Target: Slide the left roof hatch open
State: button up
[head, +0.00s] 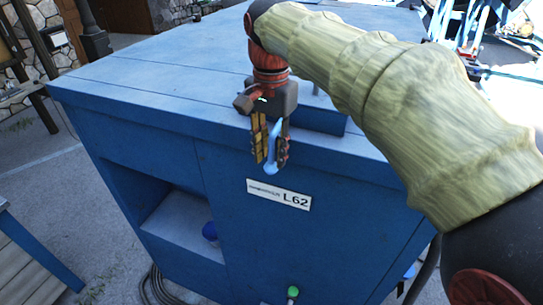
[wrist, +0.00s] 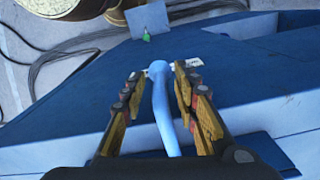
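The blue cabinet (head: 310,235) has a flat blue roof (head: 160,65) with seams across it. A raised blue panel (head: 318,118) lies on the roof near the front edge, partly hidden by my arm; I cannot tell for sure whether it is the left hatch. A light blue curved handle (head: 271,165) hangs at the front edge and also shows in the wrist view (wrist: 161,105). My gripper (head: 267,150) points down over this edge. Its fingers (wrist: 157,82) are open on either side of the handle, with gaps visible in the wrist view.
A white label reading L62 (head: 279,194) is on the cabinet front. A green knob (head: 293,292) sits low on the front. Dark cables (head: 158,285) lie on the ground.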

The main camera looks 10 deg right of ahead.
jog(key=shift+f, duration=1.05)
jog(key=shift+c, duration=1.2)
grip_shut()
